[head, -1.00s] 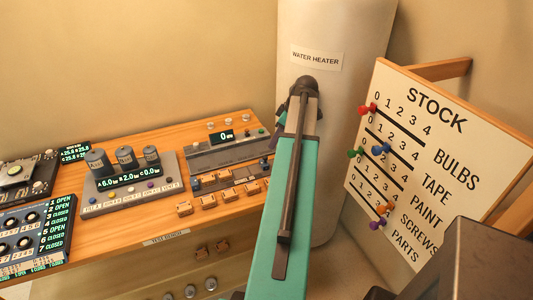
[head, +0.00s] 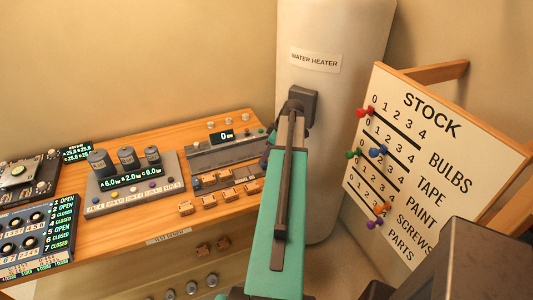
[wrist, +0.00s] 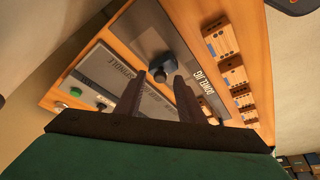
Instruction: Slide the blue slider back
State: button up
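A blue knob (head: 196,182) sits at the left end of the dowel jig on the wooden bench in the head view. Another blue knob (head: 376,151) is on a slot line of the STOCK board (head: 440,160); I cannot tell from its look which is the slider. In the wrist view my gripper (wrist: 159,75) is open, its two brown fingers apart and empty. A dark grey-blue knob on a base (wrist: 161,67) on the plate labelled DOWEL JIG (wrist: 190,85) shows between and beyond the fingertips; contact is not visible. In the head view my arm hides most of the gripper.
Several wooden blocks (head: 208,203) line the jig's near side. A grey console (head: 228,152) with a small display stands behind it. A unit with dark cylinders (head: 127,158) is to the left. The water heater (head: 335,130) stands close behind my arm.

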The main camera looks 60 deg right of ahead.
jog(key=shift+w+f, duration=0.1)
jog(key=shift+f, duration=0.05)
grip_shut()
dwell(0.4)
